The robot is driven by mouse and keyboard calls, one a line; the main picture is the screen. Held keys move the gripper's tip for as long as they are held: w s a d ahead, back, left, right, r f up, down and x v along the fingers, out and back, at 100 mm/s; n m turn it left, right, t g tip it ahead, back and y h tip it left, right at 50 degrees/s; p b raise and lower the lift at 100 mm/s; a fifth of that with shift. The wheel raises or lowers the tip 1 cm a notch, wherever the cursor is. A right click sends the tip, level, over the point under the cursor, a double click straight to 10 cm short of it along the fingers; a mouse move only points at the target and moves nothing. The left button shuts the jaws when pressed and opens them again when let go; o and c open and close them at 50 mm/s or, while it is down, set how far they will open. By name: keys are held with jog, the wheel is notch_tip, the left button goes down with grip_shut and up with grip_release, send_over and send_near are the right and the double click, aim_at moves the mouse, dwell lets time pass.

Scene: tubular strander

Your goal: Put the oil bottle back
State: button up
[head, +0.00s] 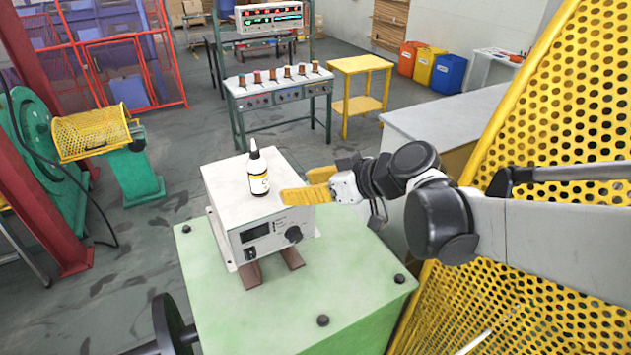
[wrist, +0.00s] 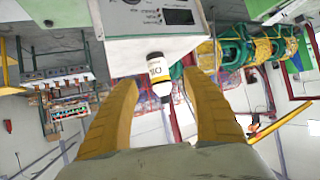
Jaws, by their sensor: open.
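My gripper (head: 297,186), with yellow fingers, is open and empty just to the right of the bottle, low over the box's right edge. In the wrist view, which is upside down, the bottle (wrist: 157,72) shows between and beyond the spread fingers. No finger appears to touch it there.
The box has a display and a black knob (head: 294,234) and sits on a green cabinet (head: 340,285). A yellow perforated guard (head: 560,90) stands close by my arm at the right. A bench with several spools (head: 278,90) and a yellow cart (head: 360,66) stand behind.

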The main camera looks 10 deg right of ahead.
jog(key=s+d+f+m+h, duration=0.2)
jog(key=s+d+m+h, duration=0.2)
jog(key=s, duration=0.4)
jog(key=s+d+f+m+g+h, duration=0.1)
jog(key=s+d+f+m+h, duration=0.1)
jog(key=s, duration=0.6)
jog(key=d+m+h, duration=0.1)
jog(key=d+h, duration=0.1)
jog(key=d, duration=0.1)
jog(key=shift+s+d+f+m, duration=0.15)
jog(key=shift+s+d+m, duration=0.15)
jog(key=shift+m, duration=0.1)
jog(key=shift+g, duration=0.3)
